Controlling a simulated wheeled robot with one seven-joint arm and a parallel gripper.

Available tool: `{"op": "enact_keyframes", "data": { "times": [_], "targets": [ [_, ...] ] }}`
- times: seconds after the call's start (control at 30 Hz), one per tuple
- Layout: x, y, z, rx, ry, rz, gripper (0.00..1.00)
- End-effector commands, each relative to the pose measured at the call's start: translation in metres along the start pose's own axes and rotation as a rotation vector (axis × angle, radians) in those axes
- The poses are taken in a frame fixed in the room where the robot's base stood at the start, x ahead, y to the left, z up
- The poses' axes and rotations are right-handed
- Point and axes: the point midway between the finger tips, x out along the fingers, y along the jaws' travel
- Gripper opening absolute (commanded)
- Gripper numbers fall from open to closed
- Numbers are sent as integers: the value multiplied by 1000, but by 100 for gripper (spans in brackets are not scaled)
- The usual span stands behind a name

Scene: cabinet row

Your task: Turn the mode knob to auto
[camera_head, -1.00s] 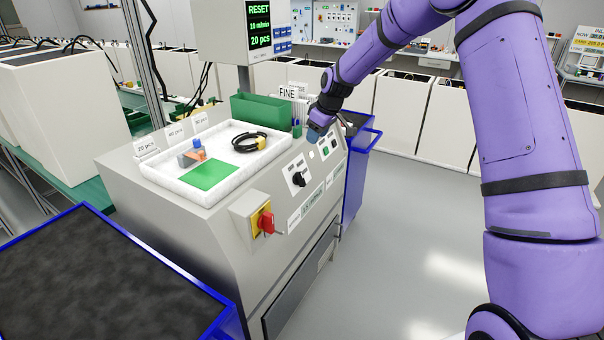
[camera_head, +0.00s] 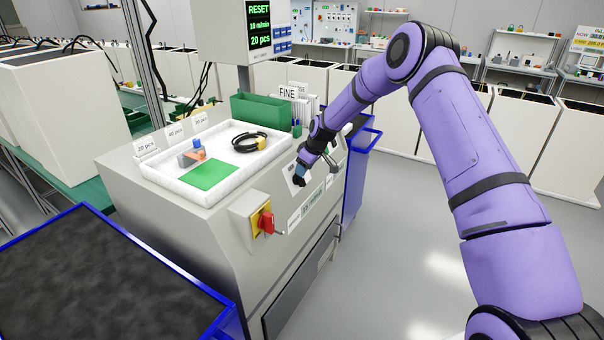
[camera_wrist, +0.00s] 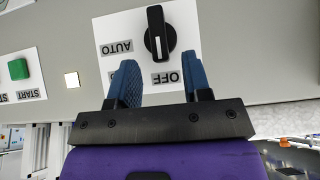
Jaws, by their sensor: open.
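The black mode knob (camera_wrist: 157,33) sits on a white plate in the wrist view, where the lettering appears upside down. The AUTO label (camera_wrist: 117,48) is left of the knob and the OFF label (camera_wrist: 167,78) is just below it. The knob's white line runs along its lower end, toward OFF. My gripper (camera_wrist: 163,75) is open, its blue fingers on either side of the space just below the knob, with nothing between them but the plate. In the head view my gripper (camera_head: 301,176) is at the sloped panel and mostly hides the knob.
A green START button (camera_wrist: 18,69) and a pale square (camera_wrist: 72,80) lie left of the knob in the wrist view. In the head view, a red switch (camera_head: 266,222) protrudes lower on the cabinet, and a white tray (camera_head: 160,178) lies on top.

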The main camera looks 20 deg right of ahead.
Motion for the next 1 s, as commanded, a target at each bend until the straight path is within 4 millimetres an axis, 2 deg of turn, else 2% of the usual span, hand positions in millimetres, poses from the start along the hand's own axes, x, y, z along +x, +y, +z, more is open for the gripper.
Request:
{"op": "enact_keyframes", "data": {
  "times": [0.03, 0.2, 0.57, 0.6, 0.8, 1.0],
  "targets": [
    [8, 0, 0, 0, -1, -1, 45],
    [24, 0, 0, 1, -1, 0, 45],
    [29, 0, 0, 1, 0, 1, 45],
    [29, 0, 0, 1, 0, 1, 42],
    [29, 0, 0, 1, 0, 1, 0],
    [29, 1, 0, 5, 0, -4, 0]
  ]
}}
